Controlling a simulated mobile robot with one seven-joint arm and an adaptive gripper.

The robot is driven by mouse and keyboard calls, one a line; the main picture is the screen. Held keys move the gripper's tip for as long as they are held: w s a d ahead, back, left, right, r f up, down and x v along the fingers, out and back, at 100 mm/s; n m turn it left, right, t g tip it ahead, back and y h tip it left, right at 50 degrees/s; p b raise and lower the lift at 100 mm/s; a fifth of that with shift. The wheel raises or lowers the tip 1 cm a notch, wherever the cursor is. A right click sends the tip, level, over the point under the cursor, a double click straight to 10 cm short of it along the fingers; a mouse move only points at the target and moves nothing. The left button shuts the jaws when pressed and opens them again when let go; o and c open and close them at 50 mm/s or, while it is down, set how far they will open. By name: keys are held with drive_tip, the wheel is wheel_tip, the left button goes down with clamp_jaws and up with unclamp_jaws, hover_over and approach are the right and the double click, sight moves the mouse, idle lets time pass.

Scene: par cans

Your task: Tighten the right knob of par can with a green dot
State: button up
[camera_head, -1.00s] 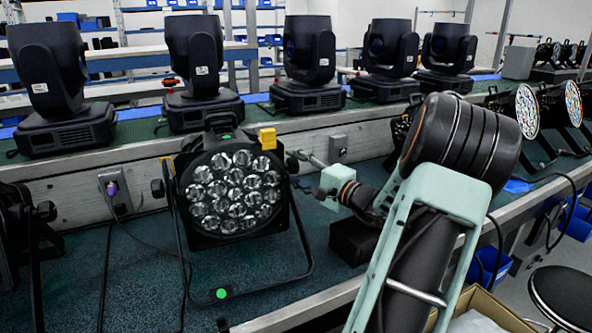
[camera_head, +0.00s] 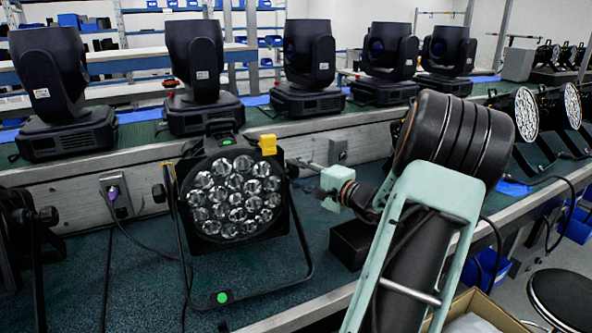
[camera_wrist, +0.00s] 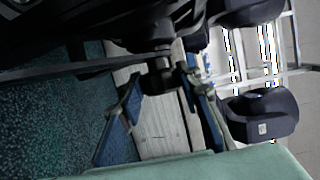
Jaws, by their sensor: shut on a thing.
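The par can (camera_head: 236,195) stands on the dark green worktop, with a round face of several clear lenses. It has a green dot (camera_head: 227,141) on top and another green dot (camera_head: 222,297) on its stand's foot. Its right knob (camera_head: 291,170) is a dark piece at the bracket's right side. My gripper (camera_head: 304,163) reaches it from the right, and its fingers show small in the head view. In the wrist view, my gripper (camera_wrist: 161,80) has its blue-padded fingers on either side of the black knob (camera_wrist: 160,78), shut on it. The exact contact is dark.
Several moving-head lights (camera_head: 310,65) stand on the shelf behind. A wall socket (camera_head: 338,150) is behind my wrist, and a black box (camera_head: 352,243) lies below it. Another dark lamp (camera_head: 30,230) stands at the left.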

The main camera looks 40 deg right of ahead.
drive_tip(key=g+p, duration=0.1)
drive_tip(key=p, duration=0.1)
drive_tip(key=r+g+p, duration=0.1)
drive_tip(key=p, duration=0.2)
drive_tip(key=shift+w+r+m+g, duration=0.1)
drive_tip(key=shift+r+m+g, duration=0.2)
drive_tip(key=shift+m, duration=0.1)
drive_tip(key=g+p, duration=0.1)
drive_tip(key=p, duration=0.2)
drive_tip(key=g+y+p, duration=0.1)
drive_tip(key=p, duration=0.3)
drive_tip(key=m+g+p, duration=0.1)
drive_tip(key=g+p, duration=0.1)
drive_tip(key=p, duration=0.1)
drive_tip(key=shift+w+d+r, duration=0.1)
drive_tip(key=shift+w+r, duration=0.05)
drive_tip(key=shift+r, duration=0.1)
drive_tip(key=m+g+y+p, duration=0.1)
drive_tip(key=g+p, duration=0.2)
drive_tip(key=p, duration=0.5)
drive_tip(key=shift+w, duration=0.15)
drive_tip(key=g+y+p, duration=0.1)
drive_tip(key=g+p, duration=0.1)
drive_tip(key=p, duration=0.3)
drive_tip(key=shift+w+d+f+m, duration=0.1)
drive_tip(key=shift+d+m, duration=0.05)
drive_tip(key=shift+m, duration=0.15)
drive_tip(key=shift+p, duration=0.4)
drive_tip(key=shift+f+g, duration=0.2)
drive_tip(key=shift+g, duration=0.3)
